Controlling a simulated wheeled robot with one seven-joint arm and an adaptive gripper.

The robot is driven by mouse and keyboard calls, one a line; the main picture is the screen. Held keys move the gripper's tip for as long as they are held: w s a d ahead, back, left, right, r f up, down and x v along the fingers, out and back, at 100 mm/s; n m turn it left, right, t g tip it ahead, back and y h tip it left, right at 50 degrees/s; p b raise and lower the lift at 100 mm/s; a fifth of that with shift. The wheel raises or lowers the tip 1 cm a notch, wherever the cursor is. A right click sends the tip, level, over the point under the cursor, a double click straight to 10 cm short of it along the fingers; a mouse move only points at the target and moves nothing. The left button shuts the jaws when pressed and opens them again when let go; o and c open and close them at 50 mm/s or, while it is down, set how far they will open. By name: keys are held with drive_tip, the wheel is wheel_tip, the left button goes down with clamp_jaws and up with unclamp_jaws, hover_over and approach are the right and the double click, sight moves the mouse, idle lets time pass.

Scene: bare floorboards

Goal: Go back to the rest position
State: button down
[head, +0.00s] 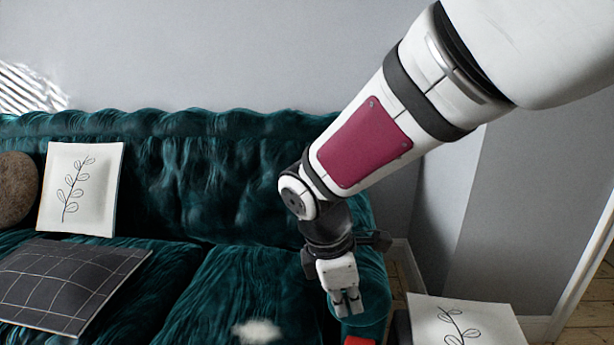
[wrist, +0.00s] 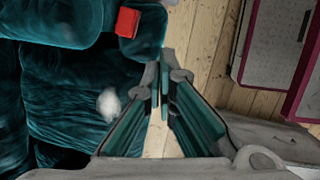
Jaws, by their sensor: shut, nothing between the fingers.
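My gripper (head: 347,304) hangs below my arm in the head view, pointing down at the right end of the teal sofa. In the wrist view its fingers (wrist: 161,82) come together, shut, with nothing held. A red object (head: 358,341) shows just below the gripper at the bottom edge of the head view, partly cut off. In the wrist view the red block (wrist: 127,22) lies on the teal fabric, apart from the fingers. A small white fluffy thing (head: 257,331) lies on the sofa seat, and it also shows in the wrist view (wrist: 108,104).
The teal sofa (head: 240,285) fills the lower left. It carries a white leaf-print cushion (head: 80,188), a dark grid cushion (head: 68,285) and a brown cushion (head: 15,190). Another leaf-print cushion (head: 467,320) is at lower right. Bare floorboards (wrist: 205,45) show beside the sofa.

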drive_tip(key=s+d+r+m, duration=0.8)
drive_tip(key=s+d+m, duration=0.2)
drive_tip(key=s, duration=0.2)
drive_tip(key=s+d+m+y, duration=0.25)
drive_tip(key=s+m, duration=0.65)
drive_tip(key=s, duration=0.5)
wheel_tip(320, 180, up, 28)
drive_tip(key=t+p, duration=0.3)
drive_tip(key=p, duration=2.2)
drive_tip(key=shift+w+f, duration=0.2)
drive_tip(key=shift+w, duration=0.05)
